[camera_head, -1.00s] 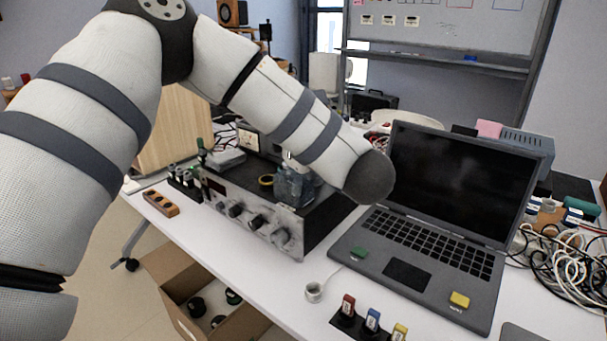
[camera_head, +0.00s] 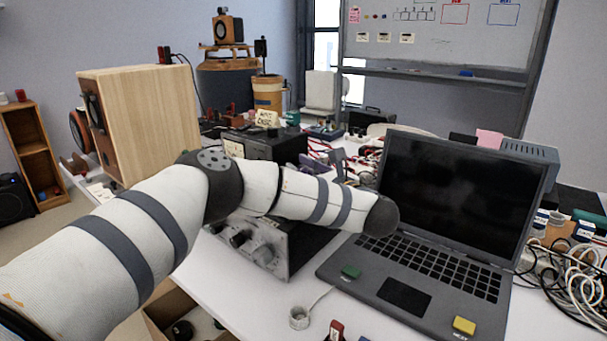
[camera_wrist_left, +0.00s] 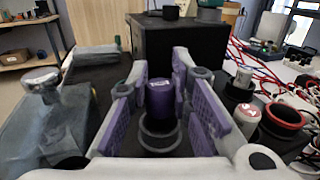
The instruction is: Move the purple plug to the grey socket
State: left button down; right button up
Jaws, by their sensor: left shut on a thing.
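The purple plug (camera_wrist_left: 161,98) is an upright cylinder with a pale label on top, between the purple-padded fingers of my left gripper (camera_wrist_left: 160,100) in the left wrist view. The gripper is shut on it. A grey ring (camera_wrist_left: 160,137) shows at the plug's near lower side; I cannot tell whether it is the grey socket or whether the plug touches it. In the head view my left gripper (camera_head: 343,161) is small, behind my forearm, over the back of the table; the plug cannot be made out there. My right gripper is out of view.
A dark laptop (camera_head: 405,295) stands right of my arm. A black amplifier (camera_head: 262,250) and a wooden speaker (camera_head: 145,120) stand left. In the wrist view a black box (camera_wrist_left: 185,50) is ahead, a red-rimmed dark cup (camera_wrist_left: 283,118) and wires at right.

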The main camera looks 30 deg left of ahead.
pick_arm(q)
jog(key=shift+f, duration=0.25)
jog(key=shift+f, duration=0.3)
jog(key=c, duration=1.7)
grip_release()
